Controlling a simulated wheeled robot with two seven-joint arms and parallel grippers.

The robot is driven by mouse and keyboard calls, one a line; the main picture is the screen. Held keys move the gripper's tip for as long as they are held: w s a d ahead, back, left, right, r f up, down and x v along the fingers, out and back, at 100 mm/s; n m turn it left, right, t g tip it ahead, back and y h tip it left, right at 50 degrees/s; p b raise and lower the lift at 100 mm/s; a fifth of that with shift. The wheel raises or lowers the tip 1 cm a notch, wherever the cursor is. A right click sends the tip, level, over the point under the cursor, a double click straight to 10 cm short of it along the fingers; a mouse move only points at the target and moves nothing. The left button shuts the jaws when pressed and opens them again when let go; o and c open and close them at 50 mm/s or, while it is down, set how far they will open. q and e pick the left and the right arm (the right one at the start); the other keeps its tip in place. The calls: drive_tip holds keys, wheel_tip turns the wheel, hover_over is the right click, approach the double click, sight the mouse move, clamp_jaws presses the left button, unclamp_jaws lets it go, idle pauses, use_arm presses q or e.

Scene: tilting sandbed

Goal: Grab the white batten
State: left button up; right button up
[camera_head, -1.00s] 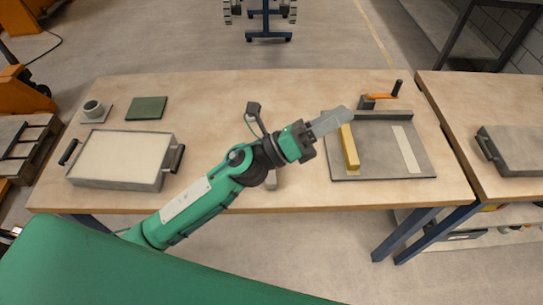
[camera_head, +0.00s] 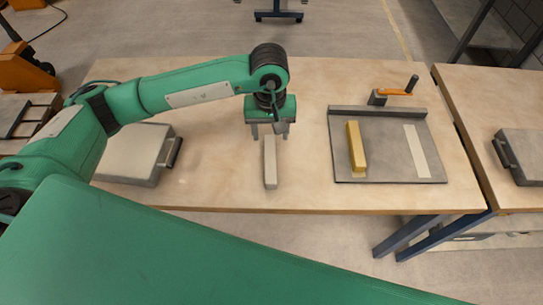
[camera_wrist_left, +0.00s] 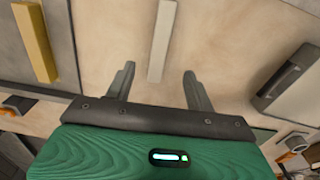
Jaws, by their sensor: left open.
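The white batten (camera_head: 270,165) lies on the wooden table, its length running from back to front. My left gripper (camera_head: 270,134) is open above its far end, one finger to each side. In the left wrist view the batten (camera_wrist_left: 162,42) shows ahead, its near end between the line of the two open fingers (camera_wrist_left: 159,68). The fingers do not appear to touch it. My right gripper is out of view.
A grey tilting plate (camera_head: 390,170) with a yellow block (camera_head: 356,148), a pale strip (camera_head: 416,150) and an orange crank (camera_head: 397,92) stands to the right. A sand tray (camera_head: 130,160) is partly hidden behind my left arm. The table between is clear.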

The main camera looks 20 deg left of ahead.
use_arm(q)
drive_tip(key=p, duration=0.2)
hover_over(270, 159)
drive_tip(key=f, duration=0.8)
drive_tip(key=shift+s+d, duration=0.1)
drive_tip(key=shift+s, duration=0.15)
drive_tip(key=f, duration=0.1)
drive_tip(key=f+p, duration=0.1)
drive_tip(key=f, duration=0.1)
drive_tip(key=f+p, duration=0.1)
drive_tip(key=f, duration=0.1)
drive_tip(key=shift+w, duration=0.25)
drive_tip(key=shift+f, duration=0.25)
drive_tip(key=c, duration=1)
drive_tip(key=shift+c, duration=0.4)
drive_tip(key=shift+r, duration=0.1)
